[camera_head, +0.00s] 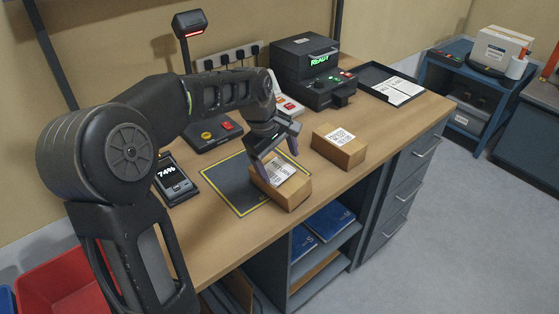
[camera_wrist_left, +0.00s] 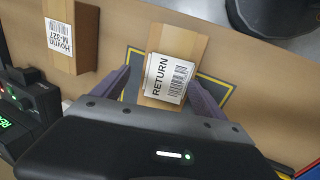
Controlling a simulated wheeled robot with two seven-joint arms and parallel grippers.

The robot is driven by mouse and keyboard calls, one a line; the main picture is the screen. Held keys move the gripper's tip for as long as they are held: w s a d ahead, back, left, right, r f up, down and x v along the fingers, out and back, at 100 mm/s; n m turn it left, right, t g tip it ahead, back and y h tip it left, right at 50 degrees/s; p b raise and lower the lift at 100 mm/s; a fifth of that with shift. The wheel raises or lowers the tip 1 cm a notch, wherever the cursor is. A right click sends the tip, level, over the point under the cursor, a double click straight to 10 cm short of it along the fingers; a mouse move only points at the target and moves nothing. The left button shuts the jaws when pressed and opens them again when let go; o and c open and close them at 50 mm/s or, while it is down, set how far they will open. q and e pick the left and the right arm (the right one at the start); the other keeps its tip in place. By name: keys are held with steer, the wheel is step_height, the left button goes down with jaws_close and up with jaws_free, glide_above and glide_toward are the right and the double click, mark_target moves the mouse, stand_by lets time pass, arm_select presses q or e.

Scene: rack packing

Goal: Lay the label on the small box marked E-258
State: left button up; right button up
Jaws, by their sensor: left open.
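A small brown box (camera_head: 291,197) sits at the right edge of the dark mat (camera_head: 222,182) with the yellow border. A white label (camera_head: 280,172) reading RETURN with a barcode lies on its top; the label (camera_wrist_left: 167,78) also shows in the left wrist view on the box (camera_wrist_left: 180,42). I cannot read E-258 on this box. My left gripper (camera_head: 275,158) is open above it, with a finger on each side of the label in the wrist view. Whether the fingers touch the box is unclear. My right gripper is not in view.
A second brown box (camera_head: 348,153) with a white label reading M-327 in the wrist view stands to the right. A black printer (camera_head: 308,72) showing READY and a black tray (camera_head: 372,77) with white sheets are at the back. A phone-like device (camera_head: 176,180) lies left of the mat.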

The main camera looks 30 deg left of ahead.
arm_select(q)
steer(key=v, duration=0.7)
steer(key=shift+r, duration=0.3)
stand_by(0.4)
